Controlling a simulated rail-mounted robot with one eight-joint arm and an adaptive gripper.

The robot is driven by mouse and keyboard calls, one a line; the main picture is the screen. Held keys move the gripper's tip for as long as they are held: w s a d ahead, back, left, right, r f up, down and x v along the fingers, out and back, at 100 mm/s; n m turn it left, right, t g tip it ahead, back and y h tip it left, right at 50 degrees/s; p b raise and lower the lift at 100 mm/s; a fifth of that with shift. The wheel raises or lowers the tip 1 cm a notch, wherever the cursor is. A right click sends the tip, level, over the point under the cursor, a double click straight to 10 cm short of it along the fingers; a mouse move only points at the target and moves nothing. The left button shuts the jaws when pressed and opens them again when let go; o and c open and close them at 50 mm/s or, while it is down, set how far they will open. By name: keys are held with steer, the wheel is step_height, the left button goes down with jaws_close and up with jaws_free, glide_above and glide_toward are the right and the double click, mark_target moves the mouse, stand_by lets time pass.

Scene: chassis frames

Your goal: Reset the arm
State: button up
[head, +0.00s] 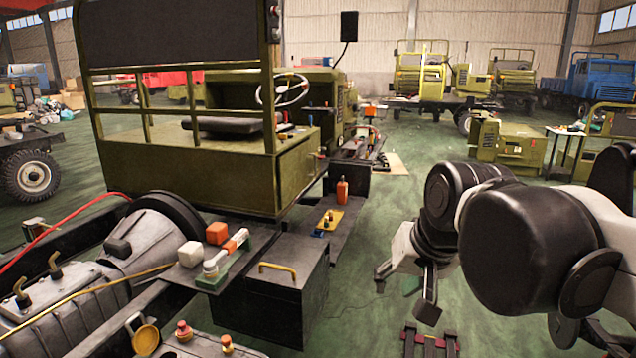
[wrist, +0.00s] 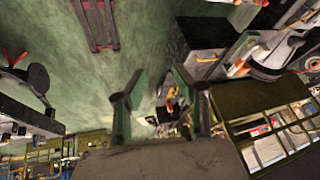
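My gripper (head: 405,288) hangs at the right of the head view, over the green floor, to the right of the black box beside the chassis. Its two fingers are spread apart with nothing between them. In the wrist view the two fingers (wrist: 152,90) also stand apart and empty, with floor and distant items showing between them. My arm is bent at the right side of the head view, and the gripper touches nothing that I can see.
The olive chassis cab (head: 190,170) stands at left. On its side plates are an orange cube (head: 217,233), a white cube (head: 190,254) and an orange bottle (head: 342,190). A black box (head: 272,295) sits below. A dark red-ended rack (head: 430,345) lies on the floor.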

steer(key=s+d+f+t+h, duration=0.1)
steer(key=s+d+f, duration=0.6)
steer(key=s, duration=0.3)
steer(key=shift+s+f+n+h, duration=0.2)
steer(key=shift+f+n+h, duration=0.1)
steer(key=shift+f+n, duration=0.1)
